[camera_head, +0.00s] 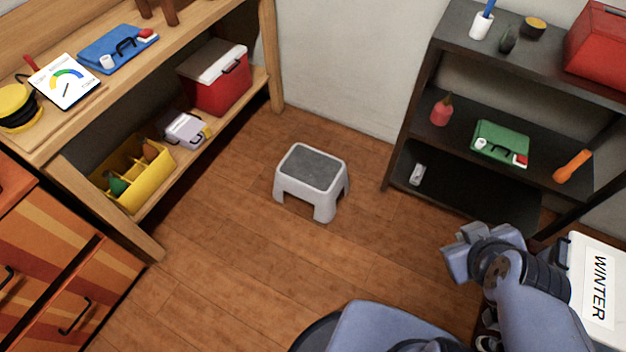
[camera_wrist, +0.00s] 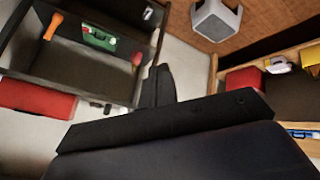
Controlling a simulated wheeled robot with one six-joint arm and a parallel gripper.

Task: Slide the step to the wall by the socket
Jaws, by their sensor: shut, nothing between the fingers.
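The step (camera_head: 311,163) is a small light-grey stool with a dark grey top. It stands upright on the wooden floor, a little in front of the pale back wall (camera_head: 345,70), between the two shelf units. It also shows upside down at the top of the wrist view (camera_wrist: 217,18). My gripper (camera_head: 455,250) is shut and empty, at the right in front of the dark shelf, well apart from the step. I cannot make out a socket for certain; a small white item (camera_head: 417,173) shows at the dark shelf's lowest level.
A wooden shelf unit (camera_head: 150,215) with a yellow caddy (camera_head: 133,180) and red cooler (camera_head: 215,85) stands left. A dark shelf (camera_head: 400,145) stands right. Orange drawers (camera_head: 50,260) are at lower left. A white box marked WINTER (camera_head: 600,285) is beside my arm. Floor around the step is clear.

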